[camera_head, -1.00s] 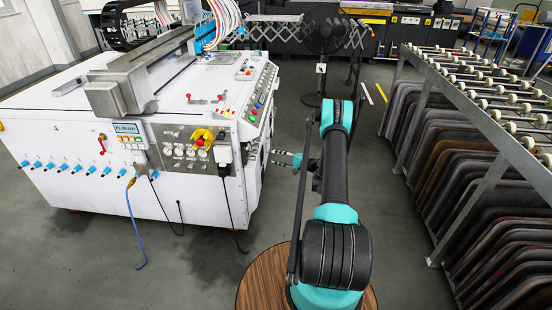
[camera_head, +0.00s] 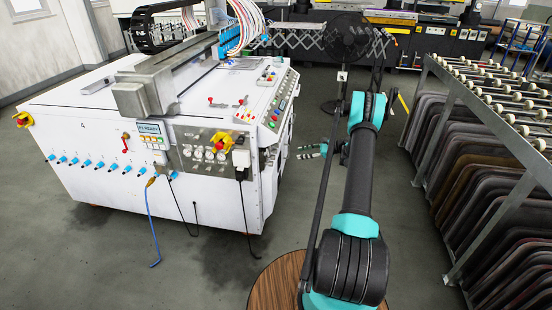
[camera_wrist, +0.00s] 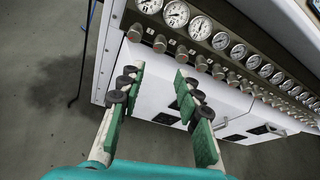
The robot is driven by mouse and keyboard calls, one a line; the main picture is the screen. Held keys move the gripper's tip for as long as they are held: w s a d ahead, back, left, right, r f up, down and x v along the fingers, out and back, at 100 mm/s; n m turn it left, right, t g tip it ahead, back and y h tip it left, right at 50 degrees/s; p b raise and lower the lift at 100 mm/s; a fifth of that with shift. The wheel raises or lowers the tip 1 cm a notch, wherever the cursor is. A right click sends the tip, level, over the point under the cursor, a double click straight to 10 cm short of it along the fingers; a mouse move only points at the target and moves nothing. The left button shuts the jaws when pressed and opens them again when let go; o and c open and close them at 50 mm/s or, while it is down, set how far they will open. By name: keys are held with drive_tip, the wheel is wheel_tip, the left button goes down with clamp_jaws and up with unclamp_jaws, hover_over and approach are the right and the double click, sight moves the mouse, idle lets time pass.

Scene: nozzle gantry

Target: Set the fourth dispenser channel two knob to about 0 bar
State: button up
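In the wrist view, a row of round white gauges (camera_wrist: 200,28) runs along the side panel of the white machine. A row of small grey knobs (camera_wrist: 181,55) sits below them. Labels are too small to read, so I cannot tell which knob is the fourth dispenser channel two knob, nor read its pressure. My gripper (camera_wrist: 157,78) is open and empty, its green fingers wide apart, below and apart from the nearer knobs. In the head view my gripper (camera_head: 312,151) is beside the right side of the white machine (camera_head: 95,165); the knob row is hidden there.
A metal rack (camera_head: 480,160) with dark panels stands at the right. A black fan (camera_head: 345,40) stands behind my arm. A dark cable (camera_head: 245,210) and a blue cable (camera_head: 152,230) hang from the machine's front.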

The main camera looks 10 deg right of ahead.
sight(273, 158)
drive_tip(key=x, duration=1.5)
drive_tip(key=shift+a, duration=0.25)
drive_tip(key=shift+w, duration=0.1)
clamp_jaws()
drive_tip(key=shift+s+f+n+t, duration=0.1)
drive_tip(key=shift+n+t, duration=0.55)
drive_tip(key=shift+n, duration=0.35)
drive_tip(key=shift+s+f+n+t, duration=0.1)
drive_tip(key=shift+n+t, duration=0.55)
drive_tip(key=shift+n, duration=0.35)
unclamp_jaws()
